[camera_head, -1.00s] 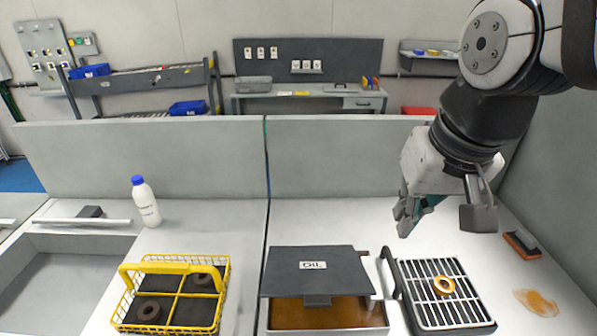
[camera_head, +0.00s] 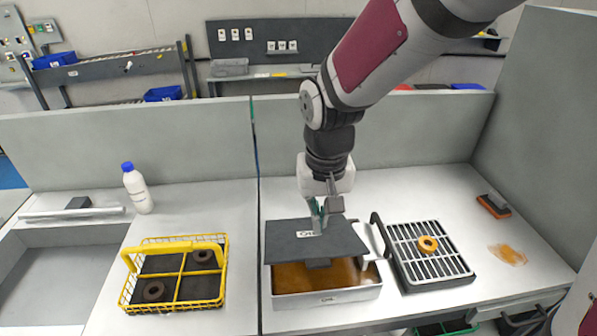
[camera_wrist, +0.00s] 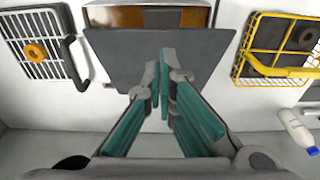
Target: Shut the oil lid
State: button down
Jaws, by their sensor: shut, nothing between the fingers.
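The oil lid (camera_head: 283,240) is a dark grey plate with an "OIL" label. It stands partly open, sloping over the back of the metal oil box (camera_head: 325,297), and brown oil (camera_head: 300,276) shows under its front edge. The lid also shows in the wrist view (camera_wrist: 115,45), in front of my fingers. My gripper (camera_head: 318,226) is shut and empty, pointing down over the lid's back part near the label. Its green-padded fingers come together in the wrist view (camera_wrist: 163,62). I cannot tell whether the fingertips touch the lid.
A black-framed rack (camera_head: 435,279) with an orange ring (camera_head: 428,244) stands close to the right of the box. A yellow wire basket (camera_head: 224,290) is to the left, with a white bottle (camera_head: 138,190) behind it. A partition (camera_head: 215,150) runs behind the bench.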

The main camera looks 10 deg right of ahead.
jog(key=f, duration=0.2)
jog(key=s+f, duration=0.1)
jog(key=f, duration=0.4)
jog(key=shift+s+p, duration=0.25)
jog(key=shift+p, duration=0.15)
